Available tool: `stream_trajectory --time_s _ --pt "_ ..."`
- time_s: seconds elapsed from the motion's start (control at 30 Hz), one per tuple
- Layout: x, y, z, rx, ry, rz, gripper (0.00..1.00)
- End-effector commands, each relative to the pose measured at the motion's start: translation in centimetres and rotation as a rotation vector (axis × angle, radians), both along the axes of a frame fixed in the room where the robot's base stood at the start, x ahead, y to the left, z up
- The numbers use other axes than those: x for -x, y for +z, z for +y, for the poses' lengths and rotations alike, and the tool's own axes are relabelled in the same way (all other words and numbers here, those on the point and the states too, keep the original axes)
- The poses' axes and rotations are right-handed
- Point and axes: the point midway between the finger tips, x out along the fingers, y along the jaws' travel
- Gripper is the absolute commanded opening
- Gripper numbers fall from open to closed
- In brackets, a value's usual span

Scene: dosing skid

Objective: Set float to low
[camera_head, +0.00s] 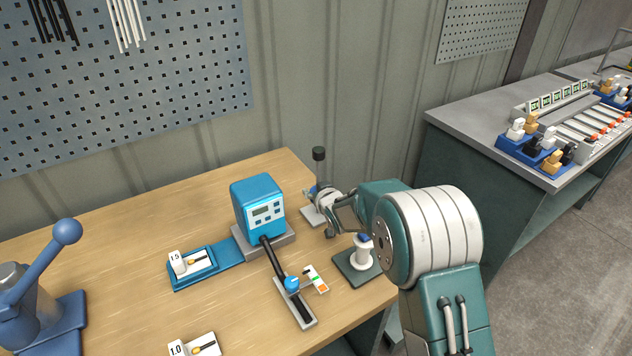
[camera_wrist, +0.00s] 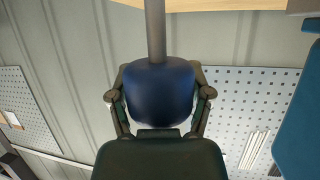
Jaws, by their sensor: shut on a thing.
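In the head view, an upright rod with a black cap (camera_head: 319,154) stands on a grey base plate (camera_head: 312,216) near the far right of the wooden bench. My gripper (camera_head: 318,194) is at this rod, below the cap. In the wrist view, my gripper (camera_wrist: 160,98) is shut on a dark blue float (camera_wrist: 158,85), with a finger on each side. A grey rod (camera_wrist: 155,30) runs from the float to the top of the picture. In the head view, my gripper mostly hides the float.
A blue meter (camera_head: 258,205) with a display stands left of the rod. A white spool-like part (camera_head: 364,255) on a dark plate sits right, close to my arm. A black lever with a blue knob (camera_head: 291,284) lies in front. A blue-handled press (camera_head: 45,270) stands far left.

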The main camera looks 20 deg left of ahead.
Motion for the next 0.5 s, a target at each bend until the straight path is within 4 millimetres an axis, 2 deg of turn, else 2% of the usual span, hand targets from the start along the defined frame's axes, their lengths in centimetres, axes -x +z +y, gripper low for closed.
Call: stream_trajectory --time_s 0.27,0.3,0.33,0.5 --pt "-0.04 0.01 0.07 -0.003 0.000 -0.005 0.04" --pt "-0.05 0.02 0.08 -0.003 0.000 -0.005 0.78" --pt "-0.04 0.02 0.07 -0.003 0.000 -0.005 0.91" --pt "-0.01 -0.01 0.01 -0.002 0.000 -0.004 0.91"
